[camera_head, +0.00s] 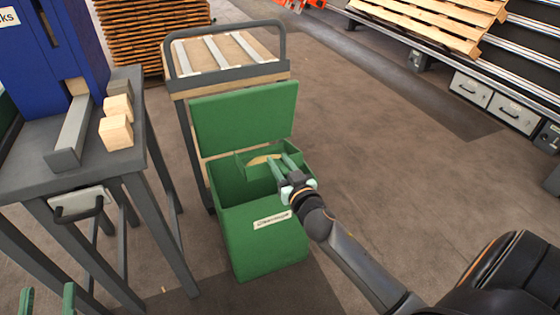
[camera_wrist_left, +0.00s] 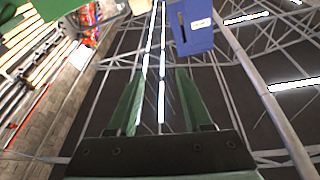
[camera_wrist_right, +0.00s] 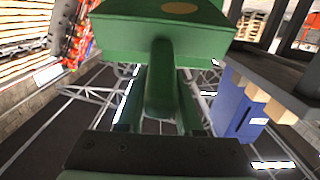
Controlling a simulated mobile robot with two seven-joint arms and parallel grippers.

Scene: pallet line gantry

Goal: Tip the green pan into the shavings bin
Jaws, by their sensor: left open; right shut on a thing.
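The green pan (camera_head: 243,168) is over the open top of the green shavings bin (camera_head: 262,248), with a small heap of tan shavings (camera_head: 264,159) in it. It looks roughly level. My right gripper (camera_head: 282,166) is shut on the pan's handle (camera_wrist_right: 160,85), at the bin's right side. The right wrist view shows the pan (camera_wrist_right: 160,32) beyond the fingers, with a tan patch on it. The bin's lid (camera_head: 245,115) stands open at the back; its inside is partly hidden by the pan. My left gripper (camera_head: 47,299) is open and empty at the lower left corner.
A grey table (camera_head: 40,150) with wooden blocks (camera_head: 117,131) and a blue machine (camera_head: 60,60) stands left of the bin. A cart (camera_head: 225,50) with a tall handle is behind it. Open floor (camera_head: 400,160) lies to the right, before a conveyor with drawers (camera_head: 485,95).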

